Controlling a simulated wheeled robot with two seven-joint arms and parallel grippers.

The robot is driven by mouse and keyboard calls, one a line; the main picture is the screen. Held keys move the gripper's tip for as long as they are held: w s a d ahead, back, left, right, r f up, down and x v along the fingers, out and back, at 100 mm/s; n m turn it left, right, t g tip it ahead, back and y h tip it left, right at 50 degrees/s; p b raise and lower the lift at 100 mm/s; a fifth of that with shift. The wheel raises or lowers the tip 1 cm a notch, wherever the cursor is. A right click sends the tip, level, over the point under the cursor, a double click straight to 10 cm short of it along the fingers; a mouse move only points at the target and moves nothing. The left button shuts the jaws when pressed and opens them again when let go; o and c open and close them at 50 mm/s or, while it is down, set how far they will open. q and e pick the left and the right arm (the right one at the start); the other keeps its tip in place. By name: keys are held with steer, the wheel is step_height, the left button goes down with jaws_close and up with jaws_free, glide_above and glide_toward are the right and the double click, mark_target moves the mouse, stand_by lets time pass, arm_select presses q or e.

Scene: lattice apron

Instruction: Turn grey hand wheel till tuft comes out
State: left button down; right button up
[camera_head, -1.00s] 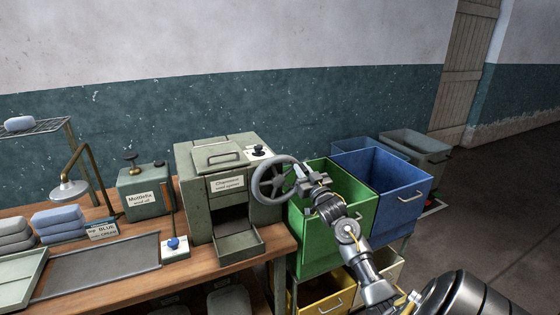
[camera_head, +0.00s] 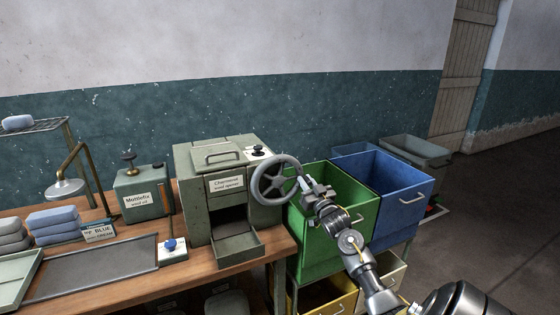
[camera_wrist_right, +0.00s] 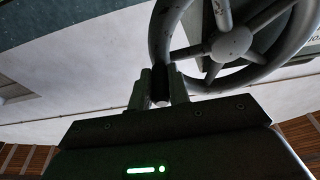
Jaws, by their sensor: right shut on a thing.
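The grey hand wheel (camera_head: 275,180) is mounted on the right side of a grey-green wool opener box (camera_head: 195,200). My right gripper (camera_head: 305,187) is at the wheel's right rim, shut on its handle. In the right wrist view the gripper's fingers (camera_wrist_right: 161,88) close around a dark grip beside the rim of the wheel (camera_wrist_right: 165,30). The opener's front opening is dark, and its tray (camera_head: 238,247) below looks empty. No tuft shows. My left gripper is out of view.
A green bin (camera_head: 325,235) and a blue bin (camera_head: 397,200) stand right of the bench, close under my right arm.

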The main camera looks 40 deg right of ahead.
mark_target(298, 186)
steer(key=shift+a+f, duration=0.1)
steer(key=shift+f, duration=0.45)
steer(key=f+b, duration=0.1)
steer(key=f, duration=0.1)
steer(key=f+b, duration=0.1)
steer(key=shift+w+a+f, duration=0.15)
steer(key=shift+a+f, duration=0.25)
steer(key=shift+w, duration=0.15)
steer(key=shift+r, duration=0.25)
steer(key=shift+a, duration=0.1)
